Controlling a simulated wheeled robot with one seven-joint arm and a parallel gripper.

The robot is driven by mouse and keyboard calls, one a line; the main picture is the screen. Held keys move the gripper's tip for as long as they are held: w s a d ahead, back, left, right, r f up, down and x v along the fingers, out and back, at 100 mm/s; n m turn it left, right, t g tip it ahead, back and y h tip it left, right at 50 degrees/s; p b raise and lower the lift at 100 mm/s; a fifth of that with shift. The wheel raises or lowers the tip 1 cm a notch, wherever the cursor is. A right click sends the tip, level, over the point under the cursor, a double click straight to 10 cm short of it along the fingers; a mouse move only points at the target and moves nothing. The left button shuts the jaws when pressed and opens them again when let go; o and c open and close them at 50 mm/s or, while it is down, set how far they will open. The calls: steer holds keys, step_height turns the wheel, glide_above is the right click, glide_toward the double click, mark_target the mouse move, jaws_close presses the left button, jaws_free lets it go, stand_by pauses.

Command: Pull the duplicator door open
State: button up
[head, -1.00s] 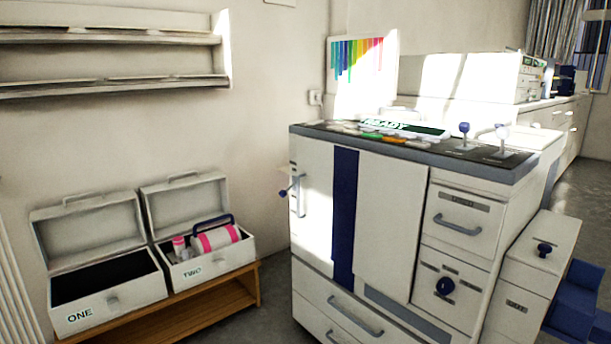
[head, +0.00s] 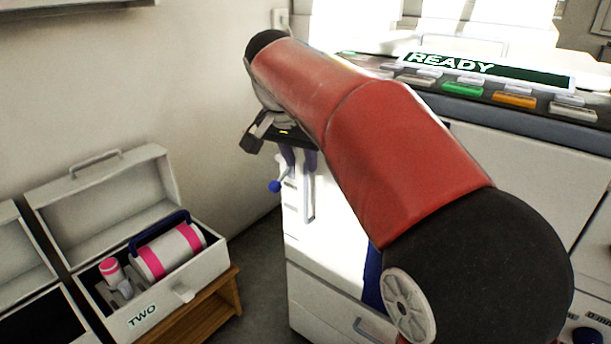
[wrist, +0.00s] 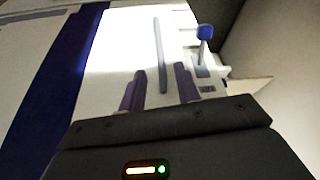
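The duplicator door (head: 335,232) is a white panel, and it looks closed. Its grey upright bar handle (head: 309,200) shows below my gripper (head: 298,158) in the head view. In the wrist view the handle (wrist: 160,55) stands out from the sunlit door (wrist: 115,50), lined up between the two purple fingers of my gripper (wrist: 160,90). The fingers are apart with nothing between their tips. The handle appears just beyond them; I cannot tell the exact gap. My red and black arm hides much of the door and the duplicator front.
A blue-knobbed lever (head: 275,186) juts out beside the handle; it also shows in the wrist view (wrist: 205,35). The READY display (head: 480,66) and several buttons top the duplicator. Open box TWO (head: 205,265) stands on a wooden bench (head: 222,297) at left, with floor between.

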mark_target(305, 177)
steer(key=b+x, duration=0.1)
steer(key=x, duration=0.6)
steer(key=shift+w+f, duration=0.1)
steer(key=shift+f, duration=0.15)
steer(key=shift+c, duration=0.3)
jaws_close()
